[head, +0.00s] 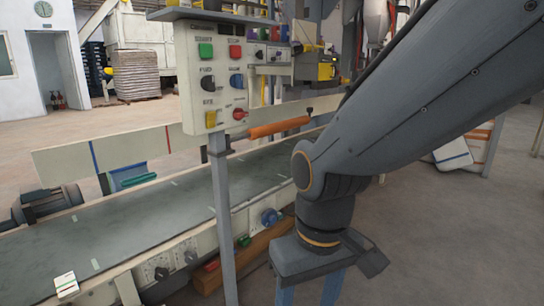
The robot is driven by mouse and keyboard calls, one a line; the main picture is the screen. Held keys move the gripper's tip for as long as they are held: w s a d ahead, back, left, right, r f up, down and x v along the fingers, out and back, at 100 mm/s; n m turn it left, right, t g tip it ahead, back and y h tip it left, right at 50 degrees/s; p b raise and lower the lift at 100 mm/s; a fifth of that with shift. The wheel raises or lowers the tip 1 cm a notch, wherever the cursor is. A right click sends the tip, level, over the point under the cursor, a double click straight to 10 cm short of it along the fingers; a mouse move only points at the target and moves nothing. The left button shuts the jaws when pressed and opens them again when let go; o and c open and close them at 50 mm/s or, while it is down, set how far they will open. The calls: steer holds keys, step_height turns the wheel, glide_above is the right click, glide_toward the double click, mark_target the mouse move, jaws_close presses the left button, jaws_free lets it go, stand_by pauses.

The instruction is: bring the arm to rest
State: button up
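My arm comes in from the upper right and bends down at the wrist. My gripper (309,291) points down at the bottom edge, right of the control panel's post.
A conveyor belt (150,215) runs across the left and middle. A control panel (222,75) with buttons and knobs stands on a post (224,225). An orange-gripped lever (279,127) sticks out beside it. Stacked sacks (136,76) stand behind.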

steer(key=s+d+r+m+p, duration=0.1)
steer(key=d+r+m+p, duration=0.3)
steer(key=d+r+p, duration=0.9)
step_height(320, 180, up, 4)
steer(key=p, duration=1)
steer(key=shift+s+d+f+m+h, duration=0.15)
steer(key=shift+s+d+m+h, duration=0.15)
steer(key=shift+d, duration=0.05)
stand_by(0.5)
